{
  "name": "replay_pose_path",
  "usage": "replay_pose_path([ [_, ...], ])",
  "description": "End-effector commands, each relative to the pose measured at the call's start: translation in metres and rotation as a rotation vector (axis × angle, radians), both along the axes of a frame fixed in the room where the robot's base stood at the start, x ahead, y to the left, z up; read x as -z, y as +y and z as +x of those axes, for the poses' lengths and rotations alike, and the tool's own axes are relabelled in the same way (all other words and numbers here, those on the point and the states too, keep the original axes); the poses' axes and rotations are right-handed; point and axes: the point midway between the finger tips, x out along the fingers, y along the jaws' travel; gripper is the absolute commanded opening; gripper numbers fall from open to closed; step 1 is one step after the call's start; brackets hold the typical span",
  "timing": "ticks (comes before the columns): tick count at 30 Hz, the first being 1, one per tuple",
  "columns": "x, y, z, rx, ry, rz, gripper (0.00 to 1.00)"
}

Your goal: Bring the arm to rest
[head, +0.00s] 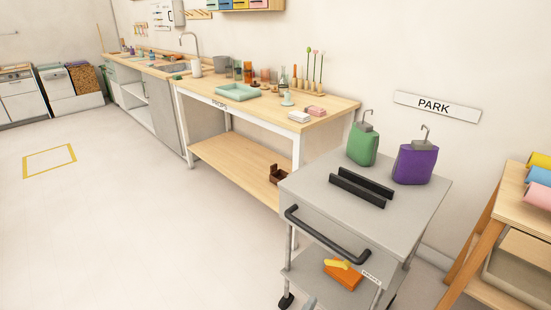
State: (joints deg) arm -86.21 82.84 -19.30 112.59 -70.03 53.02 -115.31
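My arm and gripper cannot be made out in the head view. A grey cart (323,172) with a black push handle (326,236) stands close by at the right. On its top lie two parallel black bars (357,190). Behind them stand a green bottle (363,146) and a purple bottle (415,163), upright and apart, each with a hooked metal top. A small pale blue-grey shape (309,303) is cut off at the bottom edge, and I cannot tell what it is.
The cart's lower shelf holds an orange and yellow item (343,273). A wooden stand (522,207) with coloured rolls is at the right. Open floor (130,220) lies left.

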Motion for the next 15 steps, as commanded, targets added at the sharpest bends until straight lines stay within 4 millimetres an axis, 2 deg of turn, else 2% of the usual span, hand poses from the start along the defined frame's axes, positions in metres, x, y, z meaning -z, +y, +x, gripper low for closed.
replay_pose_path([
  [5, -0.025, -0.013, -0.015, 0.271, -0.057, 0.278, 0.25],
  [9, -0.056, -0.023, -0.037, 0.623, -0.177, 0.597, 0.25],
  [15, -0.109, -0.026, -0.068, 1.14, -0.422, 0.977, 0.25],
])
